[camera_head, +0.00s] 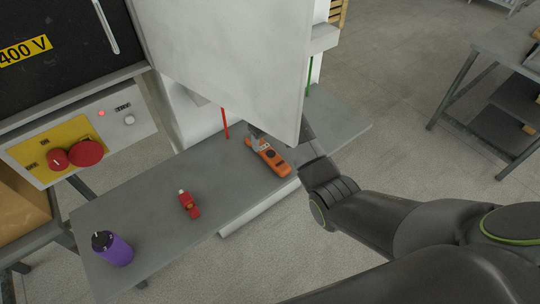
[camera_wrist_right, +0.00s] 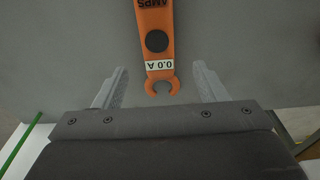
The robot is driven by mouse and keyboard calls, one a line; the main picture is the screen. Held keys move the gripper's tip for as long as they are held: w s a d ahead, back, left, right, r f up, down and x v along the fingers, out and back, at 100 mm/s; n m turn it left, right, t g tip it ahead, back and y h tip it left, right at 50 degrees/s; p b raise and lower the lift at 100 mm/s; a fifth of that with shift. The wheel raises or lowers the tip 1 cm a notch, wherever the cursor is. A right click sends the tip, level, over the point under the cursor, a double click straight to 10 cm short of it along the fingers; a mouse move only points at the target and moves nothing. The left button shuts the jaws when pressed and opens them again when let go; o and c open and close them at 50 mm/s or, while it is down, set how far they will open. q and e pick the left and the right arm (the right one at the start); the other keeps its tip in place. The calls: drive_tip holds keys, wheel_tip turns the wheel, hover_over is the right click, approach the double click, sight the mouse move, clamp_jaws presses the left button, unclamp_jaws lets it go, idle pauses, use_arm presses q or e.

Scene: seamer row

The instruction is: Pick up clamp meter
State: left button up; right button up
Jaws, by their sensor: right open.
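The orange clamp meter (camera_head: 273,160) lies on the grey bench shelf, near its right part. In the right wrist view the clamp meter (camera_wrist_right: 155,30) shows the letters AMPS, a dark round knob, a 0.0 A label and an open hook-shaped end pointing toward my gripper. My right gripper (camera_wrist_right: 161,70) is open, with one finger on each side of the hook end and gaps between. In the head view my right gripper (camera_head: 257,139) is at the meter's far end, partly hidden by a pale panel. My left gripper is not in view.
A grey bench (camera_head: 150,205) also carries a red bottle (camera_head: 188,204) and a purple bottle (camera_head: 112,248). The large pale panel (camera_head: 235,55) hangs close above the meter. A red rod (camera_head: 224,123) and a green rod (camera_head: 308,76) stand nearby. A control box with red buttons (camera_head: 86,153) is left.

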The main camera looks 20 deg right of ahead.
sight(267, 150)
drive_tip(key=shift+w+f+p, duration=0.15)
drive_tip(key=shift+f+p, duration=0.4)
drive_tip(key=shift+f, duration=2.15)
drive_tip(key=shift+c, duration=0.2)
drive_tip(key=c, duration=1.2)
